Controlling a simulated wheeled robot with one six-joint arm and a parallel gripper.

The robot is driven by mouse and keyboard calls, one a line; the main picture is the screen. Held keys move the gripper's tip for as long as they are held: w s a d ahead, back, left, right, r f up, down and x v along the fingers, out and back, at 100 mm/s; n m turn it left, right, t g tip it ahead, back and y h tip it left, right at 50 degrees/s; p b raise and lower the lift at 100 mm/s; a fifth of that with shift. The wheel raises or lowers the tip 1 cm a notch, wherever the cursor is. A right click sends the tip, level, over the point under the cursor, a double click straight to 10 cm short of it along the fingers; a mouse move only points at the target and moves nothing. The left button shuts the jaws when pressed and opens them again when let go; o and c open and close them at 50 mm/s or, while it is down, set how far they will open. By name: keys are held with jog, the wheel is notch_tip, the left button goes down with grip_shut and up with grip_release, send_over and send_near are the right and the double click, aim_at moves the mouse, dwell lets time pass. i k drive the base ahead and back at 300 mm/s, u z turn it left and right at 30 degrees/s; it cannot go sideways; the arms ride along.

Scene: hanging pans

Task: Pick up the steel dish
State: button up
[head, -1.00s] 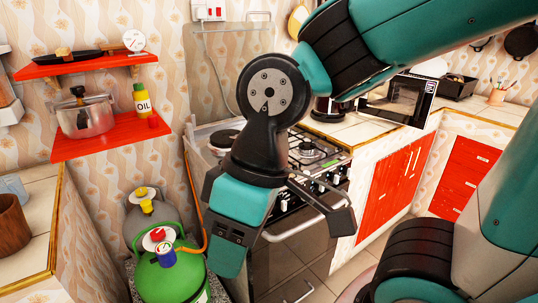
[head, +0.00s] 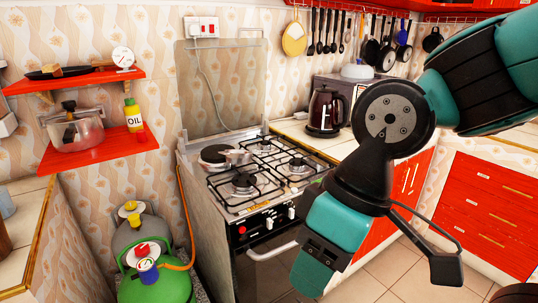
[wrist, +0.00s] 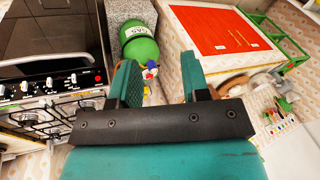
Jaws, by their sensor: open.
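My gripper (head: 318,265) hangs to the right and in front of the stove, apart from both. In the wrist view my gripper (wrist: 160,72) has its two fingers spread with nothing between them.
A steel pressure cooker (head: 77,130) and an oil bottle (head: 133,115) stand on the lower red shelf. A dark kettle (head: 325,111) stands on the counter right of the stove. A green gas cylinder (head: 155,285) stands at lower left. Pans and utensils hang along the back wall.

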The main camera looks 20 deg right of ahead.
aim_at(234, 156)
jog(key=z, duration=0.05)
jog(key=i, duration=0.95)
jog(key=k, duration=0.45)
jog(key=z, duration=0.25)
jog(key=i, duration=0.9)
jog(key=u, duration=0.4)
